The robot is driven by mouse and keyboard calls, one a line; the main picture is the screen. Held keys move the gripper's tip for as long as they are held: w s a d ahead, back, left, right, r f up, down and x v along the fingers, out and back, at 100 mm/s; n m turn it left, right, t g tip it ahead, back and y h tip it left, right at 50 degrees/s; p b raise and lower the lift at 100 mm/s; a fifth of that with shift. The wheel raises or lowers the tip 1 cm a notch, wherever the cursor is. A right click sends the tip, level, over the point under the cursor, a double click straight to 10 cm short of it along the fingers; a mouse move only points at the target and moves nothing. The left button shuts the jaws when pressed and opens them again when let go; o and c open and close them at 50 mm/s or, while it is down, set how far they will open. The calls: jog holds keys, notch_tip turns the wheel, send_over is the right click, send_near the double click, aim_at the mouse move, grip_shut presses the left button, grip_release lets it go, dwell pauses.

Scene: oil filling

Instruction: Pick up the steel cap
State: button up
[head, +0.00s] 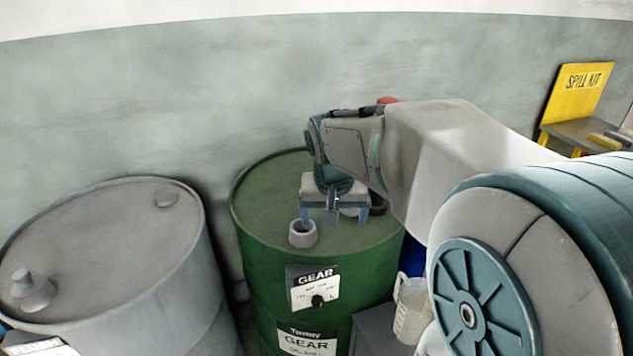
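My gripper (335,216) points down over the top of the green drum (262,190). Its two fingers are wide apart, so it is open. A short grey ring-shaped piece (303,234) with a dark round opening stands on the drum top, just in front of the left finger. A small grey round piece (351,211) shows partly behind and beside the right finger; it may be the steel cap, but the finger hides some of it. I cannot tell whether the fingers touch either piece.
A grey drum (105,230) stands at the left, with a raised grey fitting (33,290) on its lid. A translucent jug (411,310) stands right of the green drum. A yellow spill kit sign (583,88) is at the far right. My arm covers much of the right side.

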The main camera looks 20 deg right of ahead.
jog(key=w+d+f+m+h+b, duration=0.1)
jog(key=w+d+m, duration=0.1)
jog(key=w+d, duration=0.45)
jog(key=w+d+f+m+h, duration=0.1)
jog(key=w+d+m, duration=0.2)
jog(key=w, duration=0.7)
jog(key=x, duration=0.8)
jog(key=shift+f, duration=0.25)
jog(key=shift+p+x, duration=0.35)
jog(key=shift+x, duration=2.3)
jog(key=shift+a, duration=0.1)
jog(key=c, duration=1.1)
